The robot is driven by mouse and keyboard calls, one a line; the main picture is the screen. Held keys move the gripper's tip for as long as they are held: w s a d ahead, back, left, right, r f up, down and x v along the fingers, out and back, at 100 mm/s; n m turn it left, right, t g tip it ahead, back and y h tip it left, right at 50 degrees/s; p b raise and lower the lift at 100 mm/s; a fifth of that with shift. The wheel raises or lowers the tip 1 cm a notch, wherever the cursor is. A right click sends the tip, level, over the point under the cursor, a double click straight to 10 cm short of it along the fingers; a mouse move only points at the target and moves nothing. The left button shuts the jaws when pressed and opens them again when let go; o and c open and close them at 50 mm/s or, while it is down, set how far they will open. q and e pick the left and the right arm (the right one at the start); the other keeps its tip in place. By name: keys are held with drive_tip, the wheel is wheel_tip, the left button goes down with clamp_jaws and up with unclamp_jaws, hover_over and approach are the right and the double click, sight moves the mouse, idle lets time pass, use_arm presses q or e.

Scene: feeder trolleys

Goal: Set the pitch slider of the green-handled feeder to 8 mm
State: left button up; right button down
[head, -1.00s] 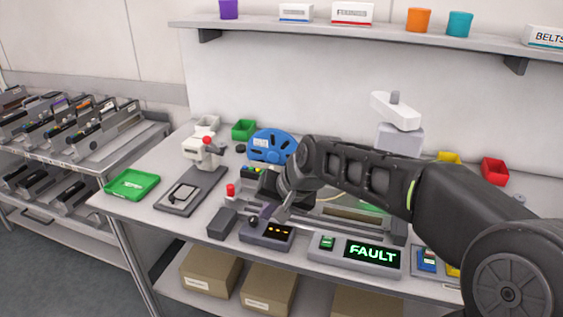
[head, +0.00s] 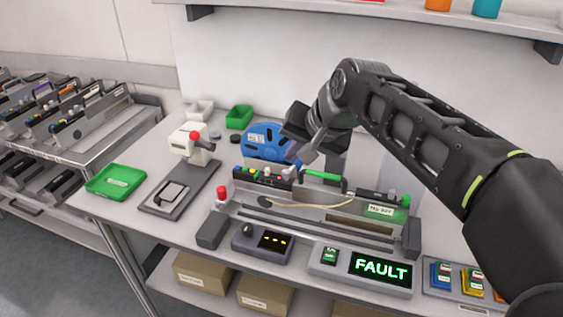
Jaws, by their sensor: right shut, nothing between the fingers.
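The feeder with the green handle (head: 322,175) lies in the setup stand on the bench in the head view. Its blue reel (head: 265,141) stands at its back left. A row of small coloured parts (head: 262,176) sits on the feeder's left end; the pitch slider cannot be told apart at this size. My right gripper (head: 295,154) is shut and empty, above the feeder between the reel and the green handle. Its arm comes in from the right and hides part of the wall and bench. My left gripper is not in view.
A lit FAULT display (head: 380,268) and a small dark box with a knob (head: 262,243) stand at the front edge. A green tray (head: 116,181) and a white press with a red knob (head: 190,147) stand left. A trolley of feeders (head: 80,130) is at far left.

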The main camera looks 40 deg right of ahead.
sight(278, 181)
drive_tip(key=p+x, duration=0.1)
drive_tip(key=x, duration=0.9)
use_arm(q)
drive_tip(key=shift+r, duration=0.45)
